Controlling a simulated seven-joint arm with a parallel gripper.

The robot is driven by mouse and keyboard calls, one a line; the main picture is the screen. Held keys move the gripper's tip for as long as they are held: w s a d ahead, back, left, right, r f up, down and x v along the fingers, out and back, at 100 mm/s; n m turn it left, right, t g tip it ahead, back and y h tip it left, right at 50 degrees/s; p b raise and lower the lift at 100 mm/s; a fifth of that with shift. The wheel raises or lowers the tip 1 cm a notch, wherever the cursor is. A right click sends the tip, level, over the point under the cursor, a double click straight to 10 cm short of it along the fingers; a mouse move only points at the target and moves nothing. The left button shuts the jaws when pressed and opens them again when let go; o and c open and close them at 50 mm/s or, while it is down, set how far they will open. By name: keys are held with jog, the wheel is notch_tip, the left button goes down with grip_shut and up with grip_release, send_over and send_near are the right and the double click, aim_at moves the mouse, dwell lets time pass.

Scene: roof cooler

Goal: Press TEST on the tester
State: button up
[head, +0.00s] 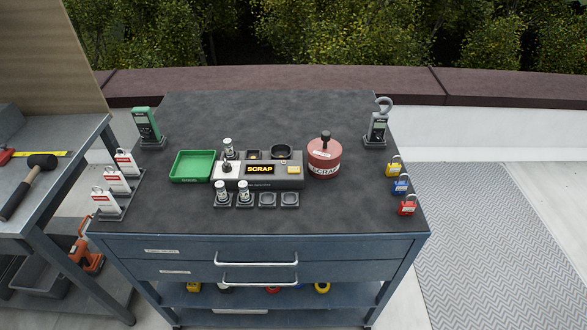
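The tester, a grey box (289,184), sits mid-bench. Its dark display (260,169) reads SCRAP in yellow letters. A pale yellow button (293,170) is right of the display; its lettering is too small to read, so I cannot tell whether it says TEST. A white panel with a dark knob (227,168) is at the tester's left end. A small white-and-dark cylinder (228,148) stands upright at its back left. A dark round ring (281,152) and a small socket (254,155) are at its back. My gripper is not in view.
Two similar cylinders (222,190) stand in holders before the tester, beside two empty holders (289,199). A green tray (192,166) is left; a red SCRAP canister (325,157) is right. Meters (147,124) (377,126), tags and padlocks (400,186) line the sides. The bench's back (260,112) is clear.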

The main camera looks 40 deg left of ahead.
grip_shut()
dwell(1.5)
